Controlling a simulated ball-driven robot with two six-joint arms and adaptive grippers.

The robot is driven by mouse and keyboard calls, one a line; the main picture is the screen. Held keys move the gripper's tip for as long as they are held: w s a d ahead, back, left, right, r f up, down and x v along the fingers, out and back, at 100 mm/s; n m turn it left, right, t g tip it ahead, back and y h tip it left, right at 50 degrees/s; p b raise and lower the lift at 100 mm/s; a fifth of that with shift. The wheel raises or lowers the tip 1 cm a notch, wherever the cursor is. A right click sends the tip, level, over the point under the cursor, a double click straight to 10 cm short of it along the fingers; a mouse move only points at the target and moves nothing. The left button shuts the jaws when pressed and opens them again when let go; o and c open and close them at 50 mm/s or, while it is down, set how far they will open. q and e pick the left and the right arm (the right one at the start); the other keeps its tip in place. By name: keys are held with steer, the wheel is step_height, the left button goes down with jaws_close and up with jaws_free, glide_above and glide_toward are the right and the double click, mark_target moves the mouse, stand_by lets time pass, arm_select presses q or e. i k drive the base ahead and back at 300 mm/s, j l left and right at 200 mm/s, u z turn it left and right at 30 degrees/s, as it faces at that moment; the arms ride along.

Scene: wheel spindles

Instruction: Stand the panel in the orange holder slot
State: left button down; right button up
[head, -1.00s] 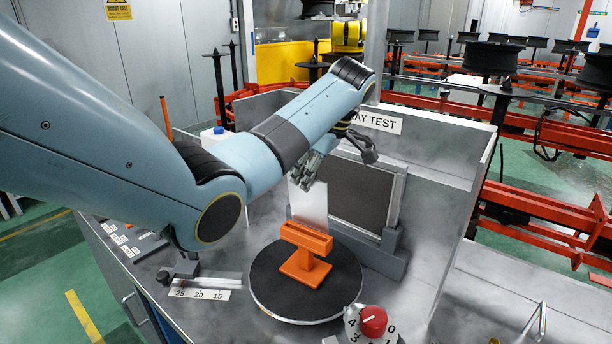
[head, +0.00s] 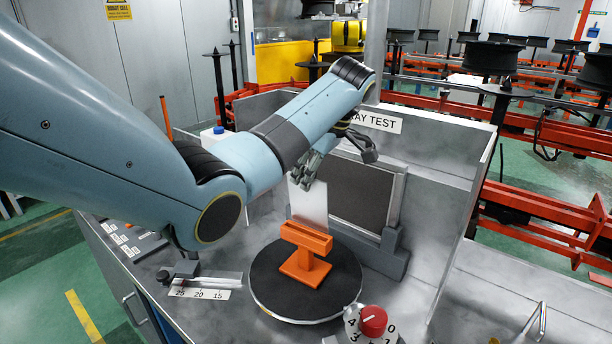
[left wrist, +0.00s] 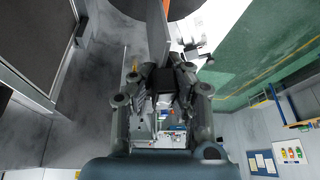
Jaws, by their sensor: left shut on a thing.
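The pale grey panel (head: 309,203) stands upright over the turntable in the head view. My left gripper (head: 307,172) is shut on its upper edge. The orange holder (head: 305,258) stands on the black turntable, with its slotted bar on top. The panel's lower edge meets or passes behind this bar; I cannot tell whether it is inside the slot. In the left wrist view, the gripper (left wrist: 168,78) has the panel (left wrist: 157,35) edge-on beyond its fingers, and a strip of the orange holder (left wrist: 168,12) shows beside it. My right gripper is in neither view.
The round black turntable (head: 265,285) carries the holder. A dark framed board (head: 362,196) stands close behind on the right. A red knob (head: 373,321) is at the front, and a number scale (head: 200,293) lies at left. Grey booth walls (head: 450,150) enclose the back and right.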

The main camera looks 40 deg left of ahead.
mark_target(307, 233)
steer(key=k, duration=1.5)
